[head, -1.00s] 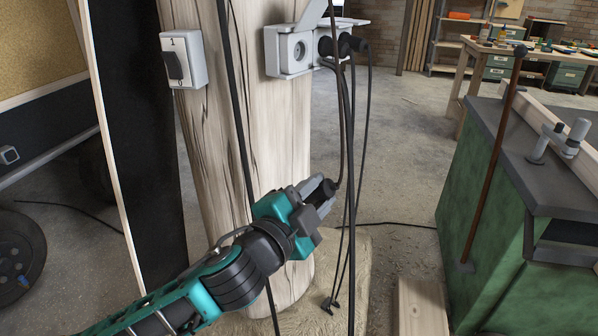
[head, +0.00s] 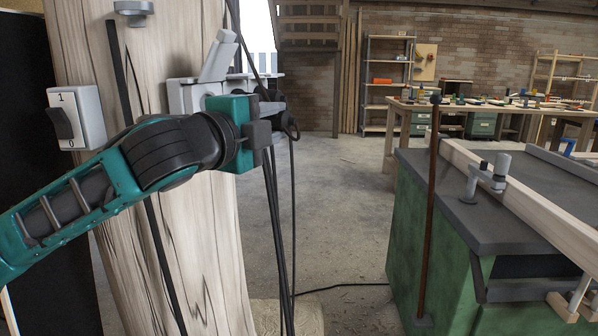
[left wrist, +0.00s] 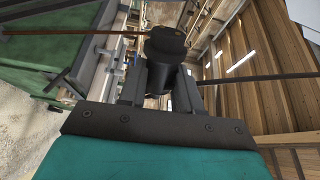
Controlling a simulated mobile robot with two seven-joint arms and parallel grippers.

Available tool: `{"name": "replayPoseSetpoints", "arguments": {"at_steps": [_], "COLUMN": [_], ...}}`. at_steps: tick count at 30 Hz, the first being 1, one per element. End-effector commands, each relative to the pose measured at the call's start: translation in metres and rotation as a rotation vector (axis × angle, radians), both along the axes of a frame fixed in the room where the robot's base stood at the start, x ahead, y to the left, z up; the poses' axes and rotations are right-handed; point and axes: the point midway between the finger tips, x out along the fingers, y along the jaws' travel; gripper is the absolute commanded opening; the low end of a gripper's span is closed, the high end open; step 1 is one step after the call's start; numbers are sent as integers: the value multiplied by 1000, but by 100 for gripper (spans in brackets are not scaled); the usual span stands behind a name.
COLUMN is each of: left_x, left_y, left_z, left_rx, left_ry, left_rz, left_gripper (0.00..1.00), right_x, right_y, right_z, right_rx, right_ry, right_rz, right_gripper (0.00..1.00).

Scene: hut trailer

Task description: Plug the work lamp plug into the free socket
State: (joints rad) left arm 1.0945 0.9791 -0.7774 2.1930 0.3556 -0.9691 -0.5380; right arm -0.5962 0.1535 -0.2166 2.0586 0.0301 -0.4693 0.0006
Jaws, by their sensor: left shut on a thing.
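The pale grey socket box (head: 182,97) is on the wooden post, with one lid (head: 217,60) standing up. My left gripper (head: 274,118) is in front of the box's right part in the head view and hides its socket faces. The gripper is shut on a black plug (left wrist: 165,62), which shows between the fingers in the left wrist view. Dark plug and cable parts (head: 290,122) show just right of the fingers in the head view; I cannot tell which belong to the held plug. My right gripper is not in view.
The wooden post (head: 200,250) carries a white rocker switch (head: 76,118) at left. Black cables (head: 274,220) hang below the gripper. A green bench (head: 480,195) with a brown upright rod (head: 432,210) stands at right. Open concrete floor (head: 345,220) lies between.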

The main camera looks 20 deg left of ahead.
Motion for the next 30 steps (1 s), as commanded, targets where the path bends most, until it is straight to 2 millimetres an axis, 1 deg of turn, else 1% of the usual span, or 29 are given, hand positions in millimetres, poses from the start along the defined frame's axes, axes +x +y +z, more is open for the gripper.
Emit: {"name": "replayPoseSetpoints", "arguments": {"at_steps": [1,3,6,17,23,30], "left_x": [-1,-2,-2,-3,-5,0], "left_y": [9,16,23,24,25,48], "left_z": [6,12,17,19,21,19], "left_rx": [13,23,32,35,35,36], "left_ry": [-7,-8,-7,-6,-5,-5], "left_rz": [21,39,56,60,61,65], "left_gripper": [2,2,2,2,2,2], "right_x": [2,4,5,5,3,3], "right_y": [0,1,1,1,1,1], "right_z": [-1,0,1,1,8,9], "right_rx": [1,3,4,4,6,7], "right_ry": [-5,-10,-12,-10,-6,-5], "right_rz": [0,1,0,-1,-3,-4], "right_gripper": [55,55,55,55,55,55]}}
